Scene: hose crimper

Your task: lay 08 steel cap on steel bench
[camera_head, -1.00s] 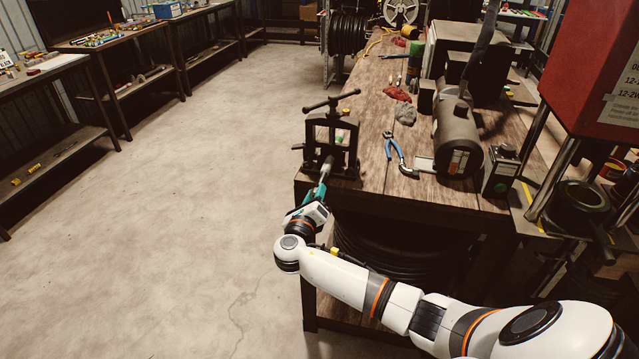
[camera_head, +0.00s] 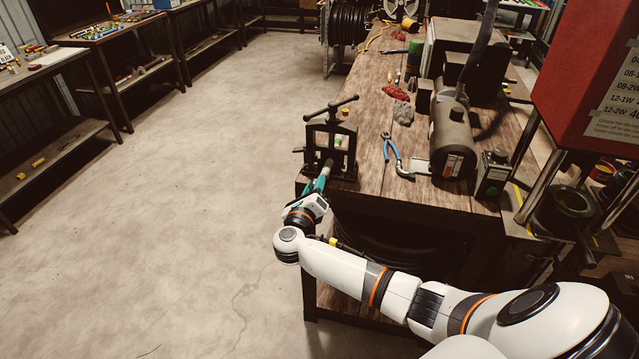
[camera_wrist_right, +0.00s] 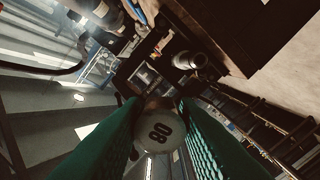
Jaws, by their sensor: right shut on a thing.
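My right gripper (camera_head: 322,178) is at the front left corner of the wood-topped workbench, close in front of the black vise (camera_head: 331,142). In the right wrist view its two green fingers (camera_wrist_right: 160,125) are shut on a round pale steel cap (camera_wrist_right: 160,132). The cap's face carries a dark number that reads 08 when turned over. In the head view the cap is too small and overlapped to make out clearly. My left gripper is not in view.
A red machine (camera_head: 590,95) stands at the right. The concrete floor (camera_head: 180,210) on the left is clear.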

